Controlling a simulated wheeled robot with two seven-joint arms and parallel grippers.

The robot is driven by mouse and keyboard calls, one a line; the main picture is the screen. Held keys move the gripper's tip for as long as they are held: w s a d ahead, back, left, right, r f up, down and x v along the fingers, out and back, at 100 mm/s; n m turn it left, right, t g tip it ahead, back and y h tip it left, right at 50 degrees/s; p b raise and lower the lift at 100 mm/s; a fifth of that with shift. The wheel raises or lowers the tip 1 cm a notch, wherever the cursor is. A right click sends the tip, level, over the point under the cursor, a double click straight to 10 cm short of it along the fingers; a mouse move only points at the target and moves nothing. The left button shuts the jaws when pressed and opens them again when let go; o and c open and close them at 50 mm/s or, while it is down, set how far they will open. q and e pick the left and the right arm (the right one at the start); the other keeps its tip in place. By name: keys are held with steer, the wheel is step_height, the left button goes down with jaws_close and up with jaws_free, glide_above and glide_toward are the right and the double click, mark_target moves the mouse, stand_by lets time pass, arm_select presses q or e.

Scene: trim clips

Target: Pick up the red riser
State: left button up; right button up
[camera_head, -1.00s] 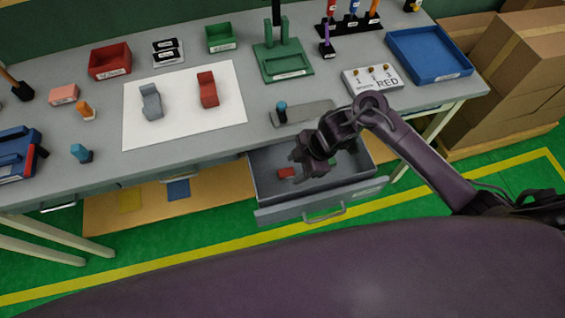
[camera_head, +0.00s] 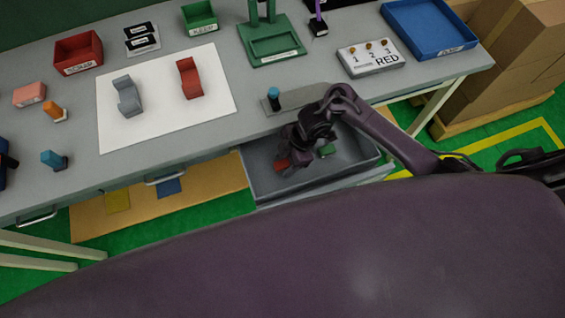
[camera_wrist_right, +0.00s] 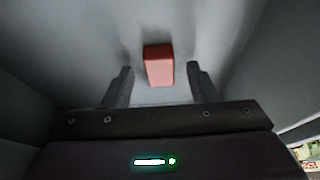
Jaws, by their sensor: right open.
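A small red block, the red riser (camera_head: 281,165), lies on the floor of the open grey drawer (camera_head: 262,187) under the table. My right gripper (camera_head: 291,157) is down in the drawer, right at the red riser, and partly hides it in the head view. In the right wrist view the red riser (camera_wrist_right: 158,66) sits between the two spread fingers of the right gripper (camera_wrist_right: 160,72), with a gap on each side. The right gripper is open and empty. My left gripper is not in view.
A small green block (camera_head: 327,150) lies in the drawer, right of the gripper. The drawer walls are close around the hand. Above is the tabletop with a white sheet (camera_head: 150,128) bearing a grey and a red clip, a labelled block (camera_head: 371,65) and a blue tray (camera_head: 463,48).

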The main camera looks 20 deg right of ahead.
steer(key=shift+f, duration=0.1)
steer(key=c, duration=1)
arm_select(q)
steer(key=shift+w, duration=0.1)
arm_select(e)
steer(key=shift+c, duration=0.2)
